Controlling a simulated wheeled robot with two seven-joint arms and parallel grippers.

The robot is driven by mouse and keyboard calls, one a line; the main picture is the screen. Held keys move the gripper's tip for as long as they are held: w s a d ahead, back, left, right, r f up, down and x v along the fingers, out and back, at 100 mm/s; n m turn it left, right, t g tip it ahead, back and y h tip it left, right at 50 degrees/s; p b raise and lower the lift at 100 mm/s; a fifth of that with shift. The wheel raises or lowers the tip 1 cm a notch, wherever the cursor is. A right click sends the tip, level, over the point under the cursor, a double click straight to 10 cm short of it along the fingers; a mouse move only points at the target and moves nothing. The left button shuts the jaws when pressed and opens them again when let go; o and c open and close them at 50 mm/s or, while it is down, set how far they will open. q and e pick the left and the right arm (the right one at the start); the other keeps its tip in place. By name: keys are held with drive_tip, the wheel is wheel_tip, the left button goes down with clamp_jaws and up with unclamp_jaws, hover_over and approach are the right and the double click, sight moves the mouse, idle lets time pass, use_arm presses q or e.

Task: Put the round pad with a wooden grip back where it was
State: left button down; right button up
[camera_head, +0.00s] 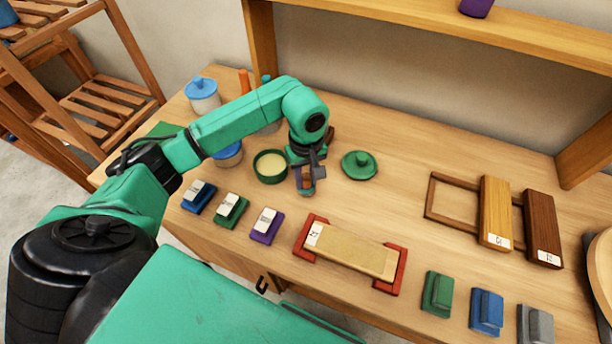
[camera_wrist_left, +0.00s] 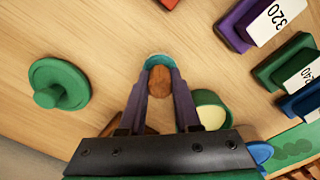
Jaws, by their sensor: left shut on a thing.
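My left gripper (camera_head: 306,185) is over the bench, between the open green tin and the green knobbed lid, pointing down. In the left wrist view its two fingers (camera_wrist_left: 157,85) are shut on the brown wooden grip (camera_wrist_left: 159,80) of the round pad. The pad's blue-teal rim (camera_wrist_left: 158,57) shows beyond the grip; the rest is hidden under the grip and fingers. I cannot tell whether the pad touches the bench. My right gripper is not in view.
The green tin (camera_head: 270,178) with pale contents and the green lid (camera_head: 360,165) flank the gripper. Several labelled sanding blocks (camera_head: 231,209) and a red-ended board holder (camera_head: 345,249) lie nearer the front. Bare bench lies right of the lid.

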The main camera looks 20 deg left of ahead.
sight(306, 176)
use_arm(q)
drive_tip(key=shift+f, duration=0.55)
drive_tip(key=c, duration=0.6)
unclamp_jaws()
drive_tip(key=shift+r, duration=0.2)
drive_tip(key=shift+w+r, duration=0.1)
drive_tip(key=shift+r, duration=0.1)
wheel_tip(306, 176, up, 11)
drive_tip(key=b, duration=0.3)
drive_tip(key=shift+r, duration=0.3)
